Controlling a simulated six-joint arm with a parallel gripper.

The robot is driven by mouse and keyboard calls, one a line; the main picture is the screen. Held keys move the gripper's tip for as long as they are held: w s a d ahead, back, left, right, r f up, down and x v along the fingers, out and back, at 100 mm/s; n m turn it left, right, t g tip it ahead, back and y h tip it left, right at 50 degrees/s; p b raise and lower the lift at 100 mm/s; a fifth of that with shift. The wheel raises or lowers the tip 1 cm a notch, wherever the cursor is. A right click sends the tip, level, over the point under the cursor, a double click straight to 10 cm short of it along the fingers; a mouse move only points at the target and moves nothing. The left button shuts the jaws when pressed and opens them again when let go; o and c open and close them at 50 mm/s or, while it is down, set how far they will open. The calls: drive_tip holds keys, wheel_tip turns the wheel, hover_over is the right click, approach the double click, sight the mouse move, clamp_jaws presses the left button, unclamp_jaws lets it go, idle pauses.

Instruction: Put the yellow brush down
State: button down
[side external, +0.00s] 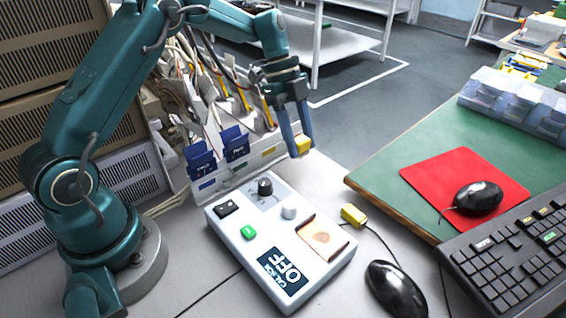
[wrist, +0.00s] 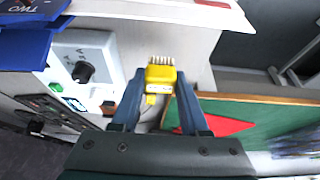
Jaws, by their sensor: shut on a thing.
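The yellow brush (side external: 304,146) is between the fingertips of my gripper (side external: 300,148), held in the air above the grey table, behind and right of the white control box. In the wrist view the brush (wrist: 160,78) sits between the two blue fingers of my gripper (wrist: 159,84), with a row of pale bristles at its far end. My gripper is shut on it. A second yellow piece (side external: 353,215) with a dark cable lies on the table, apart from the brush.
The white control box (side external: 226,236) with knobs and an OFF display stands below left. Blue-tabbed holders (side external: 201,161) and cables are behind it. A black mouse (side external: 396,289) lies in front. A green mat (side external: 385,185) with a red pad (side external: 433,170) and keyboard (side external: 515,262) is at right.

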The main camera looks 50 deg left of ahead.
sight(298, 173)
drive_tip(key=shift+f, duration=2.55)
drive_tip(key=shift+f, duration=0.2)
drive_tip(key=shift+c, duration=2.1)
unclamp_jaws()
drive_tip(key=shift+r, duration=0.1)
